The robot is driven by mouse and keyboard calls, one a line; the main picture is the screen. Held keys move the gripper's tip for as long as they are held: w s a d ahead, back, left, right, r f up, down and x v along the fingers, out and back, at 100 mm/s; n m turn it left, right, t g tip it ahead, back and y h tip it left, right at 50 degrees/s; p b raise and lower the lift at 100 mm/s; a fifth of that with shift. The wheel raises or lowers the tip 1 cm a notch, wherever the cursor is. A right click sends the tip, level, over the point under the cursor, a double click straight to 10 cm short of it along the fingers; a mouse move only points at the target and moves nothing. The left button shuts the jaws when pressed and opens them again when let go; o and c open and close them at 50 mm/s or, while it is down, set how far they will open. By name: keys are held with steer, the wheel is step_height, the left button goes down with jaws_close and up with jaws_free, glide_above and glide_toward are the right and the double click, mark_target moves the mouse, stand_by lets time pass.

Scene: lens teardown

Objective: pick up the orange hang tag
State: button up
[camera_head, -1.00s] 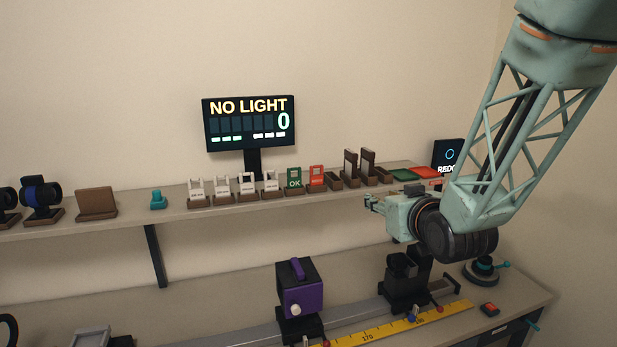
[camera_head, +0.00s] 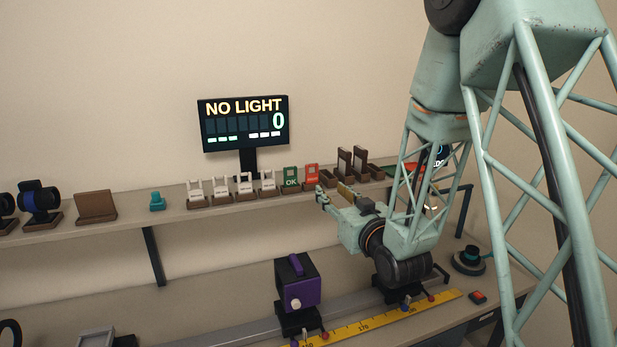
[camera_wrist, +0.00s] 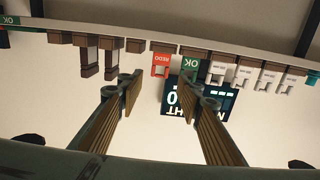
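The orange hang tag (camera_head: 311,174) is a small orange-red card marked REDO. It stands upright in a brown holder on the wall shelf, right of the green OK tag (camera_head: 290,177). In the wrist view the scene is upside down; the orange tag (camera_wrist: 161,60) shows just beyond the gap between my fingertips, with the green tag (camera_wrist: 190,62) to its right. My gripper (camera_head: 334,193) is in front of the shelf, a little right of the orange tag and apart from it. In the wrist view its fingers (camera_wrist: 162,84) are spread, with nothing between them.
White tags (camera_head: 245,184) stand in a row left of the green tag. Tall brown holders (camera_head: 344,161) stand close on the right. The NO LIGHT screen (camera_head: 245,125) rises behind the shelf. A purple box (camera_head: 298,283) stands on the bench below.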

steer(key=shift+w, duration=0.15)
glide_toward(315, 175)
steer(key=shift+w+a+r+p, duration=0.15)
steer(key=shift+w+a+p, duration=0.05)
steer(key=shift+w+a, duration=0.35)
steer(key=shift+w+a+r+p, duration=0.2)
steer(key=shift+w+a, duration=0.2)
steer(key=shift+w, duration=0.3)
steer(key=shift+w, duration=0.15)
steer(key=shift+x, duration=2.45)
steer(key=shift+a+f, duration=0.1)
steer(key=c, duration=0.5)
